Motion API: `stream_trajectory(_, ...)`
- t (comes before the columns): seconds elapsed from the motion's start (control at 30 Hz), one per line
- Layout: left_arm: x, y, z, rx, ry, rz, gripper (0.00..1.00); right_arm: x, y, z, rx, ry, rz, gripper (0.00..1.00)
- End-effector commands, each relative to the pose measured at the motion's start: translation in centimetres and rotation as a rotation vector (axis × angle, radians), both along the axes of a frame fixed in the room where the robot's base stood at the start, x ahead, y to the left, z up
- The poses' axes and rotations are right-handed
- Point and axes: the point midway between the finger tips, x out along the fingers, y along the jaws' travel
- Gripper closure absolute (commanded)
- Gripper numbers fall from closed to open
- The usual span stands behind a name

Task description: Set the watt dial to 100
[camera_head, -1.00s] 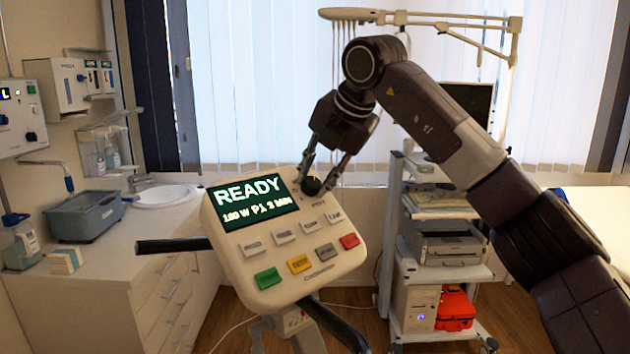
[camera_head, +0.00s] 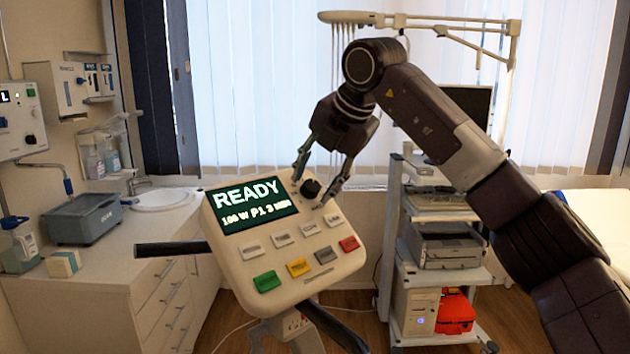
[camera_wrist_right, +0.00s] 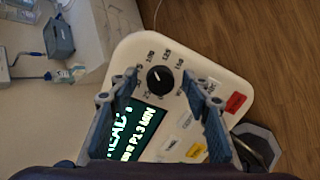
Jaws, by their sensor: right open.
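The white console (camera_head: 275,283) stands tilted on a stand in the middle of the head view. Its black watt dial (camera_head: 310,189) sits at the panel's upper right; the right wrist view shows it too (camera_wrist_right: 160,80), with a white mark pointing up-left, roughly at the 100 label. The screen (camera_head: 252,205) reads READY and appears to read 100 W, P1, 3 MIN. My right gripper (camera_head: 309,192) is open, with its fingers on either side of the dial; in the right wrist view the fingers (camera_wrist_right: 160,100) stand well clear of it. My left gripper is not in view.
Several coloured buttons, including a green one (camera_head: 267,281) and a red one (camera_head: 349,244), lie below the screen. A black bar (camera_head: 170,248) sticks out left of the console. An equipment cart (camera_head: 440,262) stands to the right, and a counter with a sink (camera_head: 164,199) to the left.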

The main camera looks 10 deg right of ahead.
Motion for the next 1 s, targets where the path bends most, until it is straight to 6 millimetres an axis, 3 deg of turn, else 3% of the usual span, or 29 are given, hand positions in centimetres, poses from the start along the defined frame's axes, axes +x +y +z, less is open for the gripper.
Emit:
stream_trajectory(0.27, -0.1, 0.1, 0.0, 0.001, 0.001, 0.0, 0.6, -0.8, -0.3, 1.3, 0.001, -0.002, 0.001, 0.56)
stream_trajectory(0.7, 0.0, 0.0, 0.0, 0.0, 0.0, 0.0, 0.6, -5.5, -2.2, 8.4, 0.0, -0.003, 0.0, 0.56)
stream_trajectory(1.0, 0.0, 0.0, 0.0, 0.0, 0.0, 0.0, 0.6, -6.5, -2.6, 9.7, 0.001, 0.001, 0.0, 0.56)
